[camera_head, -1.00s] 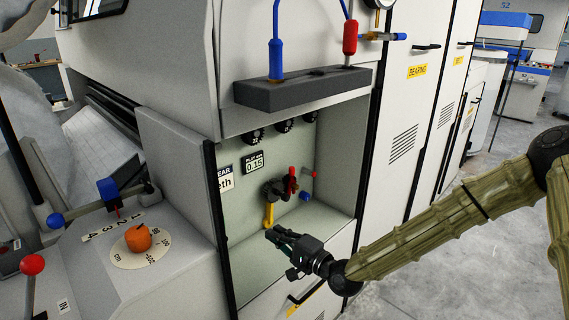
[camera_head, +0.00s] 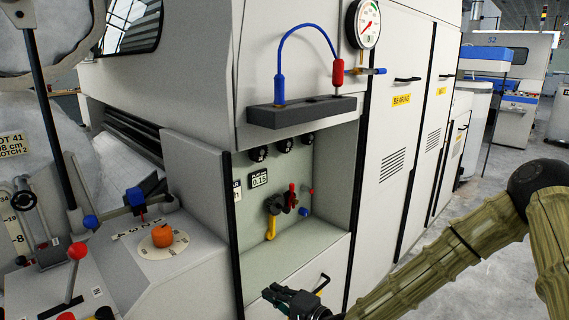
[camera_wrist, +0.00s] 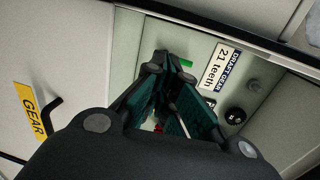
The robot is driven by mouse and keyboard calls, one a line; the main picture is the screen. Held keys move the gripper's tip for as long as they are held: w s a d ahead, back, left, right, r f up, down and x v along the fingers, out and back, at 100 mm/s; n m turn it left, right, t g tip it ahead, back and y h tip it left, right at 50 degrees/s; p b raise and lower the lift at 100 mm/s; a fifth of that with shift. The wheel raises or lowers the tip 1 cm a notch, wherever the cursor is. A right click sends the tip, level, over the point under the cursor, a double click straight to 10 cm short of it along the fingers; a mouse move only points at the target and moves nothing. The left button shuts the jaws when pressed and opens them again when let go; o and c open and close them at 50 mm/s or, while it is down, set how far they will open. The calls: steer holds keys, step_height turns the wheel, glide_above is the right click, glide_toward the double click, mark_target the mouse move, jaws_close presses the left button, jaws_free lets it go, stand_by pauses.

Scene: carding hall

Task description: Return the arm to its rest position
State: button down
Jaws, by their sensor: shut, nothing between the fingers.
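My gripper (camera_head: 284,296) is low in the head view, in front of the lower lip of the open machine recess. It also fills the middle of the wrist view (camera_wrist: 172,85), where its dark green-lined fingers are shut with nothing held. My arm (camera_head: 440,262) reaches in from the right edge. Its forearm is cut off by the bottom of the head view. The recess (camera_head: 290,240) holds a yellow, black and red handle assembly (camera_head: 275,208), which stands above and behind my gripper.
A black block (camera_head: 300,112) with a blue hose juts out above the recess. A side console with an orange knob (camera_head: 162,236) and a blue-ended lever (camera_head: 135,198) stands left. Tall white cabinets (camera_head: 400,130) stand right. Open floor (camera_head: 475,195) lies beyond my arm.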

steer(key=s+d+f+n+g+h, duration=0.2)
steer(key=s+d+f, duration=0.1)
steer(key=s+f, duration=0.6)
steer(key=s+d+f+n+g+h, duration=0.1)
steer(key=s+d+f+g+h, duration=0.15)
steer(key=s+f, duration=0.55)
steer(key=s+d+f+n+g+h, duration=0.3)
steer(key=s+d+f+g+h, duration=0.1)
steer(key=s+d+f, duration=0.65)
steer(key=s+d+f+n+g+h, duration=0.1)
steer(key=s+d+h, duration=0.1)
steer(key=s+d, duration=0.4)
steer(key=s+d+f+n+g+h, duration=0.1)
steer(key=s+d+f+g+h, duration=0.15)
steer(key=s, duration=0.45)
step_height(320, 180, up, 14)
steer(key=s+d+p, duration=0.1)
steer(key=p, duration=1.1)
steer(key=shift+f+t+y, duration=0.25)
steer(key=shift+t+y, duration=0.05)
steer(key=shift+t, duration=0.1)
